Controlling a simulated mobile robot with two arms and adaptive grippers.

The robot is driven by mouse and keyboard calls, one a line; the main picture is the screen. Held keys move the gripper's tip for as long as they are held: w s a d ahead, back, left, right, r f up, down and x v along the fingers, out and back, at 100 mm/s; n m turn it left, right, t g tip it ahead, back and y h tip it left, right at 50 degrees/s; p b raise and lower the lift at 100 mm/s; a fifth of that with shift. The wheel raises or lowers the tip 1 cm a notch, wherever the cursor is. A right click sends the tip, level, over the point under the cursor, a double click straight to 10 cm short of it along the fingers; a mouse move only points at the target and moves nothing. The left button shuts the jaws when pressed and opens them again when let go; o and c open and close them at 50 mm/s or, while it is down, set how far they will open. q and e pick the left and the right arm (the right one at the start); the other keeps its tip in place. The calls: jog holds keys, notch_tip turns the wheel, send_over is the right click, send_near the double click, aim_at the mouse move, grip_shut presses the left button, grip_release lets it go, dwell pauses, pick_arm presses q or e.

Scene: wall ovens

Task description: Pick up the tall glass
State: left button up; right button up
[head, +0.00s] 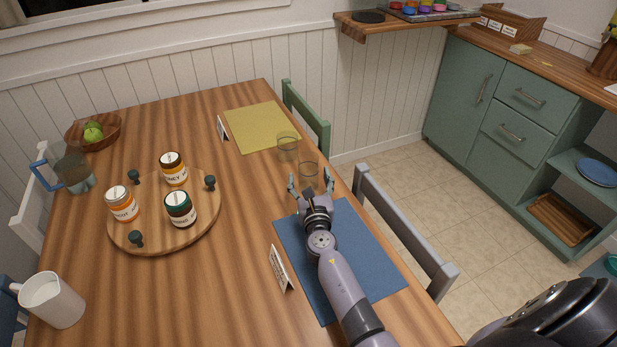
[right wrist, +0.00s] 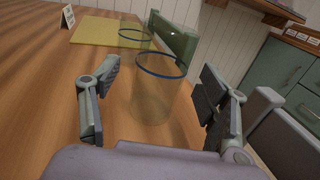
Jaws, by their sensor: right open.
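Two clear glasses stand upright near the right edge of the wooden table. The nearer glass (head: 308,170) is just beyond my right gripper (head: 311,184); the other glass (head: 288,146) stands farther back. I cannot tell surely which is taller. In the right wrist view the nearer glass (right wrist: 160,92) has a blue rim and shows between the open fingers of my right gripper (right wrist: 155,100), with no finger clearly touching it. The farther glass (right wrist: 136,38) shows behind it to the left. My left gripper is not in view.
A blue mat (head: 365,260) lies under my right arm, with a small card (head: 280,268) beside it. A yellow mat (head: 255,127) is at the back. Chairs (head: 405,235) line the right edge.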

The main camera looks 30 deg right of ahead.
aim_at(310, 177)
jog(key=x, duration=0.4)
jog(key=shift+d+f, duration=0.1)
jog(key=shift+f, duration=0.05)
jog(key=shift+s, duration=0.1)
jog(key=shift+c, duration=0.5)
jog(key=c, duration=1.3)
